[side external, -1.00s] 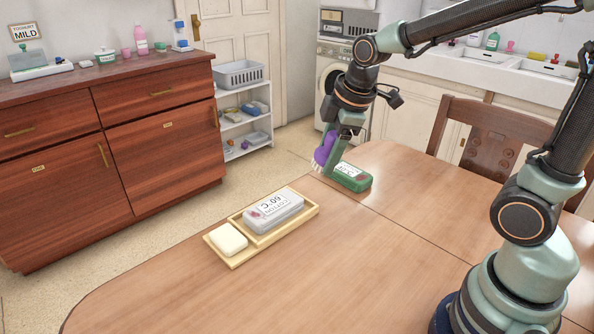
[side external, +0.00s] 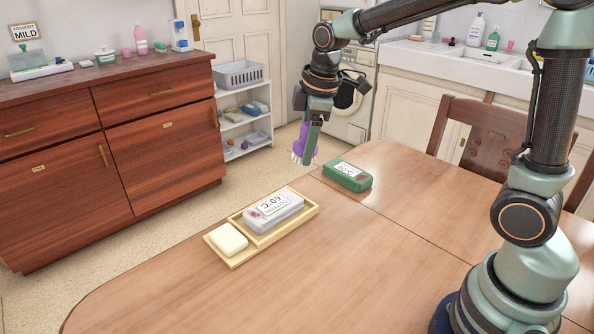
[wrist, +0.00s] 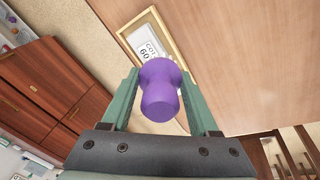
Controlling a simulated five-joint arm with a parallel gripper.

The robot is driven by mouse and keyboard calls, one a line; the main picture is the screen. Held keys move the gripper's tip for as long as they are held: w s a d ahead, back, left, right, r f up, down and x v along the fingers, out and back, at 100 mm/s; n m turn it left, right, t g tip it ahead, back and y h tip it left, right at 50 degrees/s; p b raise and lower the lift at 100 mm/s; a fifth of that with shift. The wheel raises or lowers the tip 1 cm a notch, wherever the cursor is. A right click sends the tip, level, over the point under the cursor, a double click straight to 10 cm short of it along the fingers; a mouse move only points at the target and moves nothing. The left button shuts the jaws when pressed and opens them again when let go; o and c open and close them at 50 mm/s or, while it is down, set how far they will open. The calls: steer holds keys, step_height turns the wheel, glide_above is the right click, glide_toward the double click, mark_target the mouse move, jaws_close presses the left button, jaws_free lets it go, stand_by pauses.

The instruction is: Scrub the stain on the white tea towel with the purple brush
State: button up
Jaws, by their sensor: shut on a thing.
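The purple brush (side external: 302,141) is held between the fingers of my gripper (side external: 309,150). Its pale bristles point down, in the air near the table's far-left edge, left of a green labelled box. In the wrist view, the brush's rounded purple handle (wrist: 160,90) fills the space between my two green fingers (wrist: 160,76).
The green box (side external: 347,176) stands behind. The front of the table is bare. A chair (side external: 490,135) stands at the back right.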

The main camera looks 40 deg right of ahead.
steer(key=w+a+f+g, duration=0.2)
steer(key=w+a+f, duration=0.2)
steer(key=w+f, duration=0.4)
steer(key=shift+w+a+f+g, duration=0.15)
steer(key=shift+w+f+g, duration=0.25)
steer(key=shift+f, duration=0.05)
stand_by(0.4)
